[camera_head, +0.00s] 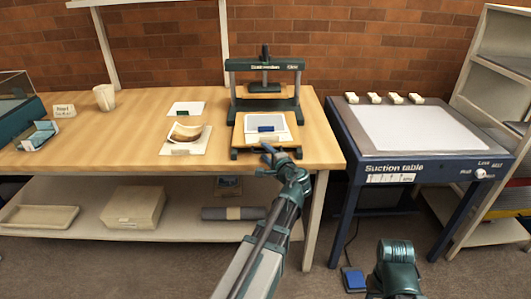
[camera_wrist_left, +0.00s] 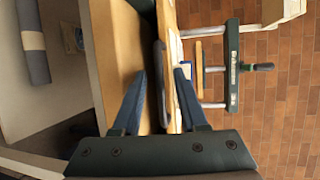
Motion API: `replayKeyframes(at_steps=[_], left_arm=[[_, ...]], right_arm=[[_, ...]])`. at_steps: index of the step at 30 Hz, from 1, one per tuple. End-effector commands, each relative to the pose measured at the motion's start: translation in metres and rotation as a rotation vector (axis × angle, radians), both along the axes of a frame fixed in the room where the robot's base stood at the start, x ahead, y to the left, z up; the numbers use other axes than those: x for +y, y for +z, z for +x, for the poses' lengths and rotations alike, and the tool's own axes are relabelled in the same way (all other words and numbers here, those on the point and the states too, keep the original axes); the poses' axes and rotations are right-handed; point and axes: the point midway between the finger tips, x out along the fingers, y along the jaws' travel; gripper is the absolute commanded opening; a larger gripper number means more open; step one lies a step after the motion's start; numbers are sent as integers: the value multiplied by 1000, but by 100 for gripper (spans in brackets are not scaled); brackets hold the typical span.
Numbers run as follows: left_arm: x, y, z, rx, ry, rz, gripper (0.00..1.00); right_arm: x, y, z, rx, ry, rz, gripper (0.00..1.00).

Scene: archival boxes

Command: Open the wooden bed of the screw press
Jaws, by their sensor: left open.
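The dark green screw press (camera_head: 265,65) stands on the wooden table, with its screw handle at the top. Its wooden bed (camera_head: 240,136) lies at the front of the press, bearing a pale sheet and a small blue block (camera_head: 267,128). My left gripper (camera_head: 268,152) is at the front edge of the bed. In the left wrist view, the open blue fingers of this gripper (camera_wrist_left: 160,88) lie on either side of a dark bar (camera_wrist_left: 160,60) at the bed's front; I cannot tell whether they touch it.
The wooden table (camera_head: 70,155) also holds a pale tray with a curved piece (camera_head: 187,133) and a white cup (camera_head: 104,97). A blue suction table (camera_head: 420,128) stands to the right. A shelf below holds a box (camera_head: 136,208) and a grey roll (camera_head: 232,213).

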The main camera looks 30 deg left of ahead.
Motion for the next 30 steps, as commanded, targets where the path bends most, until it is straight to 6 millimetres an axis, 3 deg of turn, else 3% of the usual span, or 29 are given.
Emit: replayKeyframes(at_steps=[18, 30], left_arm=[[-93, 22, -68, 0, -3, 0, 42], [-107, 24, -76, 0, -1, 0, 42]], right_arm=[[0, 22, 0, 0, 0, 0, 50], [0, 24, 0, 0, 0, 0, 50]])
